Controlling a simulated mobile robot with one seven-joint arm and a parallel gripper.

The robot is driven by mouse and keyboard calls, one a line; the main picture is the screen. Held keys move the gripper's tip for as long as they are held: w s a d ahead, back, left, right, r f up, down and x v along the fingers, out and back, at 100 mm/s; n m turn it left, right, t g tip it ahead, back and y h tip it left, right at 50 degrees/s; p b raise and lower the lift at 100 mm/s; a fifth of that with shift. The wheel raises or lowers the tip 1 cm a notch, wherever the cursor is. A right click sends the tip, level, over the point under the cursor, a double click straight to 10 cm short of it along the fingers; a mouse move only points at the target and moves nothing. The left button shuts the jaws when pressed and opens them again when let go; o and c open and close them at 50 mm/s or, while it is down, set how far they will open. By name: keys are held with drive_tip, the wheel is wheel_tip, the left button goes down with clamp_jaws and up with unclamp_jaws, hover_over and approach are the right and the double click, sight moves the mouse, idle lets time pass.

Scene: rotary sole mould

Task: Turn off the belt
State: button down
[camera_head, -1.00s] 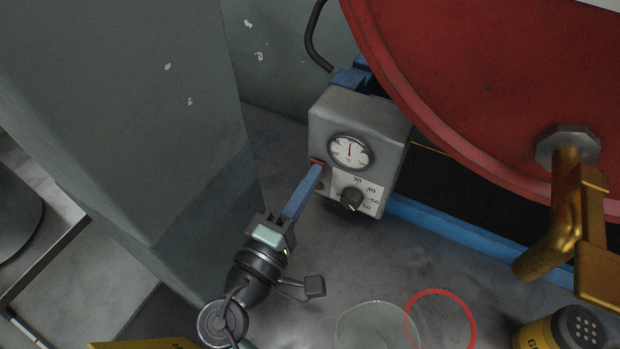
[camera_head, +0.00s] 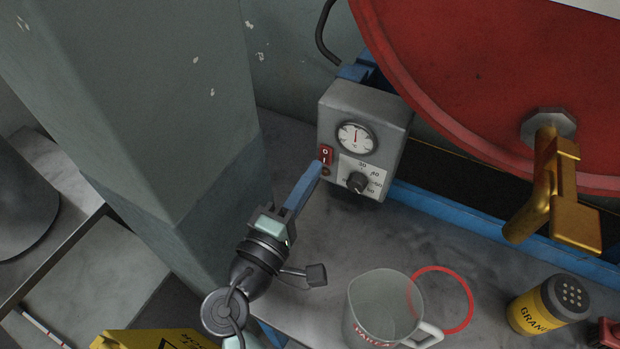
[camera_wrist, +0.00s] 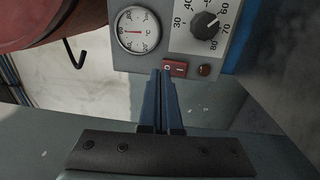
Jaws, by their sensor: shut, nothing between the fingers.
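A red rocker switch (camera_head: 325,155) marked O and I sits on the front of a grey control box (camera_head: 365,105), left of its dial. In the wrist view the red switch (camera_wrist: 175,68) is near the top centre. My gripper (camera_head: 318,166) is shut and empty, with its blue fingers pointing up at the box. In the wrist view my gripper's fingertips (camera_wrist: 161,73) appear just below the switch's left, O-marked end. I cannot tell whether they touch it. The rocker's tilt is too small to read.
The box carries a round gauge (camera_head: 356,138), a black knob (camera_head: 357,182) and a small round lamp (camera_head: 325,171). A large red drum (camera_head: 480,80) and a brass fitting (camera_head: 545,190) are to the right. A clear jug (camera_head: 383,300) and a yellow shaker (camera_head: 540,308) stand below right. A grey pillar (camera_head: 150,110) is left.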

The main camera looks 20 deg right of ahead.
drive_tip(key=r+v, duration=0.1)
drive_tip(key=v, duration=0.9)
drive_tip(key=shift+r, duration=0.35)
drive_tip(key=shift+a, duration=0.1)
drive_tip(key=shift+a, duration=0.1)
